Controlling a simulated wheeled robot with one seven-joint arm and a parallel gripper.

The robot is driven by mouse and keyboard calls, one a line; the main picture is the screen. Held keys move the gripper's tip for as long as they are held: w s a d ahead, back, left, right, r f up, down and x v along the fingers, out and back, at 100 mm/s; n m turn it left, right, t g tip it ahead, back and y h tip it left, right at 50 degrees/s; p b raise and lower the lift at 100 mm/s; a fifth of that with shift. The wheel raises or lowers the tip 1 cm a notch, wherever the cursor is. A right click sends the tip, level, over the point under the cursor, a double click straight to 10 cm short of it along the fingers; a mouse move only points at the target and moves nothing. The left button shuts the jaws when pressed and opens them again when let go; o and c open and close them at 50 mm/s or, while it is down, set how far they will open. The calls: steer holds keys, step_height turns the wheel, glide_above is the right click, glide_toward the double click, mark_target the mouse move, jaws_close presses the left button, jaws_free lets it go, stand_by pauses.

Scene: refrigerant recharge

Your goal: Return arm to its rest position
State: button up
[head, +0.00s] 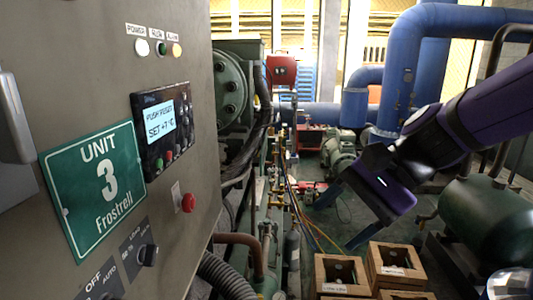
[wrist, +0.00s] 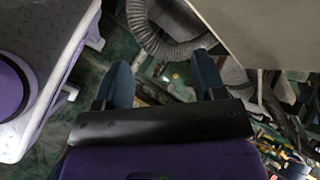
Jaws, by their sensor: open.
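My arm comes in from the right in the head view, purple and dark, bent down toward the middle. My gripper (head: 344,217) hangs in the air in front of the pipes and floor machinery, above and behind the wooden boxes.
A grey control cabinet (head: 70,30) with a green Unit 3 sign (head: 95,185) and a red button (head: 189,203) fills the left. Open wooden boxes (head: 340,288) stand at the bottom. Large blue pipes (head: 400,75) and a dark green tank (head: 490,215) are at the right.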

steer(key=s+d+r+n+t+h, duration=0.2)
steer(key=s+d+n+t+h, duration=0.1)
steer(key=d, duration=0.6)
steer(key=s+d+r+n+t+h, duration=0.2)
steer(key=d+n+h, duration=0.3)
steer(key=d, duration=0.5)
steer(key=shift+s+d+t+h, duration=0.15)
steer(key=shift+s+t+h, duration=0.3)
steer(key=shift+t+h, duration=0.3)
stand_by(0.9)
